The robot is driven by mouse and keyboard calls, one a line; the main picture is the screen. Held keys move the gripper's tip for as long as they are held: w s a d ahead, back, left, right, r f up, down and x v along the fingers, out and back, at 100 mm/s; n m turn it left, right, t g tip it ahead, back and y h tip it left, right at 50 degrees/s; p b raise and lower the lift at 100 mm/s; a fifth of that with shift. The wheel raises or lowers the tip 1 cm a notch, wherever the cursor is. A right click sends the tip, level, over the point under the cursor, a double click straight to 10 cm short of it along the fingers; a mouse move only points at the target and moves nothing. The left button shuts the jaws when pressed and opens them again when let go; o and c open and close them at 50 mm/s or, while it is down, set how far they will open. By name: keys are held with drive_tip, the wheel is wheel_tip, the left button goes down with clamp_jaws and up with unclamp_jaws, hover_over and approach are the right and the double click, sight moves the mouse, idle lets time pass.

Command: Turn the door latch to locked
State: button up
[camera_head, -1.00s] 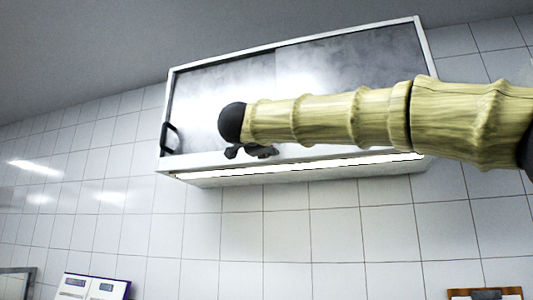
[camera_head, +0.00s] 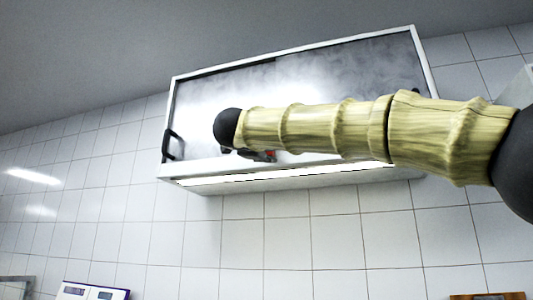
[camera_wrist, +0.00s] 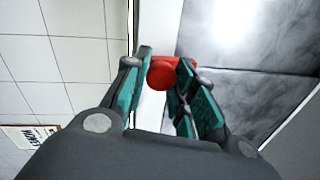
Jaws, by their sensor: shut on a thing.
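The door latch is a red knob (camera_wrist: 162,73) on the pale frame of the wall cabinet, in the wrist view. My gripper (camera_wrist: 160,80) has its green-lined fingers on either side of the knob and is shut on it. My arm hides much of the cabinet front there, and the fingers cover part of the latch.
The wall cabinet (camera_head: 205,105) has smoky grey doors and a black handle (camera_head: 172,146) at its left. A lit strip (camera_head: 215,178) runs under it. White tiled wall (camera_head: 235,235) surrounds it. A sign (camera_wrist: 28,135) hangs in the wrist view's lower left.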

drive_tip(key=shift+f, duration=0.15)
drive_tip(key=o, duration=1.1)
drive_tip(key=shift+d, duration=0.15)
drive_tip(key=shift+c, duration=0.2)
drive_tip(key=v, duration=1.2)
